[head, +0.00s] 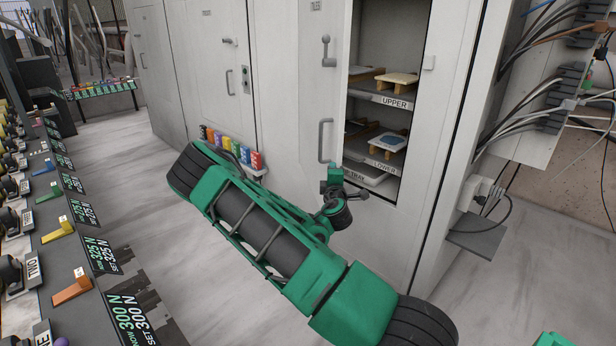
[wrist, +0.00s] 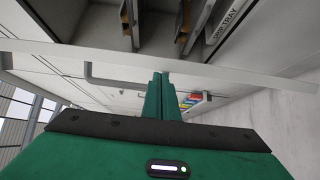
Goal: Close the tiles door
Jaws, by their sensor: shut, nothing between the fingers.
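The tiles door (head: 285,75) is a pale grey panel with a label at its top, a latch (head: 326,50) and a vertical bar handle (head: 325,140). It stands open, with the cabinet interior (head: 385,105) showing to its right. In the wrist view, the door's free edge (wrist: 245,78) crosses the picture as a light strip, and the handle (wrist: 90,75) is left of my fingers. My gripper (head: 334,168) is shut and empty, low beside the door's edge. Its green fingertips (wrist: 161,78) meet the edge strip in the wrist view; whether they touch it I cannot tell.
Shelves inside the cabinet, marked upper (head: 390,99) and lower (head: 380,163), carry flat pieces on small wooden supports. Several coloured holders (head: 232,150) sit low on the cabinet front. A bench with levers (head: 75,285) runs along the left. Cables hang at right. Floor between is clear.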

